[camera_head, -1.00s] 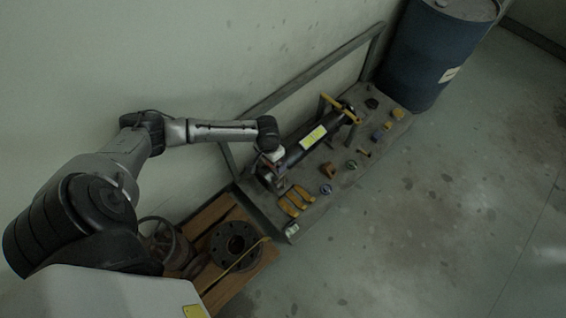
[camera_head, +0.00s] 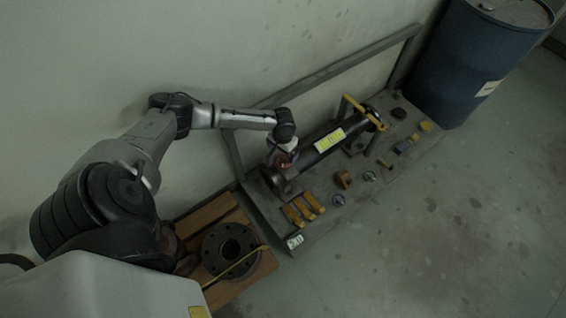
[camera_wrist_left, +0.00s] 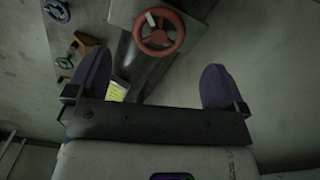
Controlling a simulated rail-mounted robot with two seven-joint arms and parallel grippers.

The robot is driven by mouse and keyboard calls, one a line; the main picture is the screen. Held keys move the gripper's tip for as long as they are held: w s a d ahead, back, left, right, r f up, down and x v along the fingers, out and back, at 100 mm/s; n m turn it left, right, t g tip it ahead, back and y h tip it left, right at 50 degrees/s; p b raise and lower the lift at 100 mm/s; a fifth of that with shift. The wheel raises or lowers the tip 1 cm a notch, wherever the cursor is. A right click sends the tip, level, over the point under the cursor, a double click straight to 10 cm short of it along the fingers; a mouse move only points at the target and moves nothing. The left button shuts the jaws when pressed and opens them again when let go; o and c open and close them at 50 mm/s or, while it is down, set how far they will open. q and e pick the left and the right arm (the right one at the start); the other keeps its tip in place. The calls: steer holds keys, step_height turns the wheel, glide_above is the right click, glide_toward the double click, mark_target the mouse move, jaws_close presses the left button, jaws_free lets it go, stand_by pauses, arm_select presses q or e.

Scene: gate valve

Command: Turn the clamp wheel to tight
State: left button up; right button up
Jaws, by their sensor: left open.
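The clamp wheel is a small red handwheel (camera_wrist_left: 159,32) with spokes and a pale mark at its upper left, at the top of the left wrist view. It sits by the near end of a dark pipe (camera_head: 312,152) with a yellow label. A reddish bit of the wheel (camera_head: 286,160) shows below my wrist in the head view. My left gripper (camera_wrist_left: 155,68) is open and empty, its two dark fingers wide apart. In that picture the wheel lies above the gap between the fingertips, apart from both. In the head view my wrist largely hides the fingers.
The pipe lies on a grey bench (camera_head: 325,232) with yellow clamps (camera_head: 304,207) and several small parts. A rail frame (camera_head: 335,68) stands along the wall. A blue drum (camera_head: 480,65) stands at the far end. A pallet (camera_head: 258,268) bears a round flange. The right floor is clear.

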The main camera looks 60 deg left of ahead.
mark_target(283, 161)
arm_select(q)
steer(key=shift+w+f+b, duration=0.1)
steer(key=shift+f+b, duration=1.6)
steer(key=shift+f, duration=1.4)
steer(key=shift+c, duration=0.2)
